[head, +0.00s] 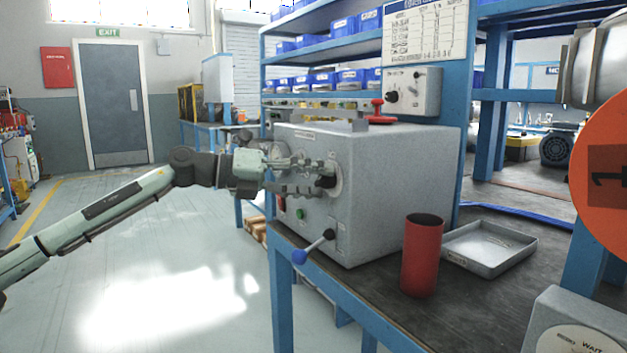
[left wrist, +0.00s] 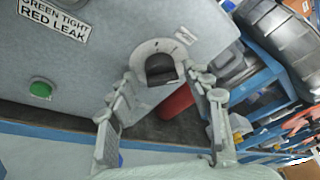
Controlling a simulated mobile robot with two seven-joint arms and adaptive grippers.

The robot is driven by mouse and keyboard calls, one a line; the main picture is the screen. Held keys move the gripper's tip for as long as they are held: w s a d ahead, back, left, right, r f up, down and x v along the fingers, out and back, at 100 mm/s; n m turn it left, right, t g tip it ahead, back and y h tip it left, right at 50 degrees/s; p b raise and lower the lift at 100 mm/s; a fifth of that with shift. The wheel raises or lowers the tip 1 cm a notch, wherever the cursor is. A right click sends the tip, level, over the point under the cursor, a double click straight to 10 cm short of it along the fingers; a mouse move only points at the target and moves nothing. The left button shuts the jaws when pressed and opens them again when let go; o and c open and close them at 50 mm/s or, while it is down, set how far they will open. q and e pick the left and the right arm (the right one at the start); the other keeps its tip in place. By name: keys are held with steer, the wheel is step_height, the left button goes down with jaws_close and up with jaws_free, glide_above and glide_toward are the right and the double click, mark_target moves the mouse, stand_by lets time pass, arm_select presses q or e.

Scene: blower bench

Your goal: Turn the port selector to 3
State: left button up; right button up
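The port selector (head: 337,176) is a dark knob on a pale round plate, on the front of the grey metal box (head: 400,180). In the left wrist view the selector (left wrist: 160,68) lies ahead between my fingertips; its plate has small dark marks that I cannot read, so its setting is unclear. My left gripper (head: 323,177) is at the selector, and partly hides it in the head view. In the left wrist view its fingers (left wrist: 165,86) are spread apart, one on each side of the knob; I cannot tell whether they touch it. My right gripper is not in view.
A green button (head: 300,213) and a blue-tipped lever (head: 314,246) are below the selector. A red cylinder (head: 421,255) and a shallow metal tray (head: 490,246) stand right of the box on the bench (head: 385,306). Floor on the left is clear.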

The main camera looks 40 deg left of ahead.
arm_select(q)
steer(key=shift+r, duration=0.1)
steer(key=v, duration=1.2)
stand_by(0.6)
